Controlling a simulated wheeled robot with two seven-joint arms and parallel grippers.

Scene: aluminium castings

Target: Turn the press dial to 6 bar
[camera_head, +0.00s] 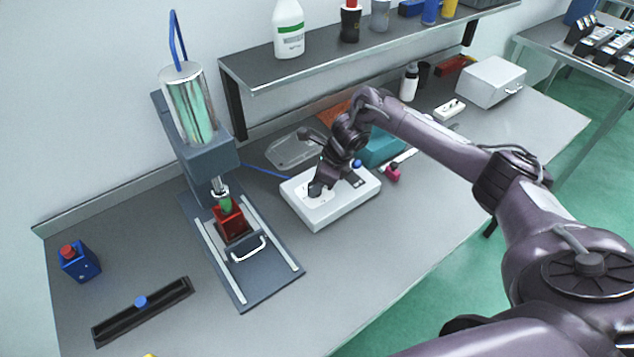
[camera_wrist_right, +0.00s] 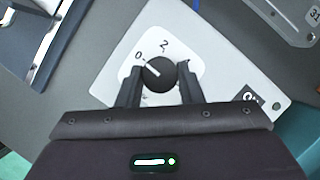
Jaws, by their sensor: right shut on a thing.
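The white control box (camera_head: 338,209) stands on the bench to the right of the press (camera_head: 205,150). Its round black dial (camera_wrist_right: 160,75) shows in the wrist view, with a white pointer mark directed up-left, close to the 0. The 2 is printed above the dial; the other marks are mostly hidden by my gripper. My right gripper (camera_wrist_right: 160,84) has one finger on each side of the dial and is shut on it. In the head view the right gripper (camera_head: 316,187) is over the box and hides most of the dial. My left gripper is not in view.
A red block (camera_head: 229,222) sits under the press ram. A clear tray (camera_head: 294,149) lies behind the box, and a pink item (camera_head: 393,173) lies right of it. A shelf (camera_head: 330,62) overhangs the bench's back.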

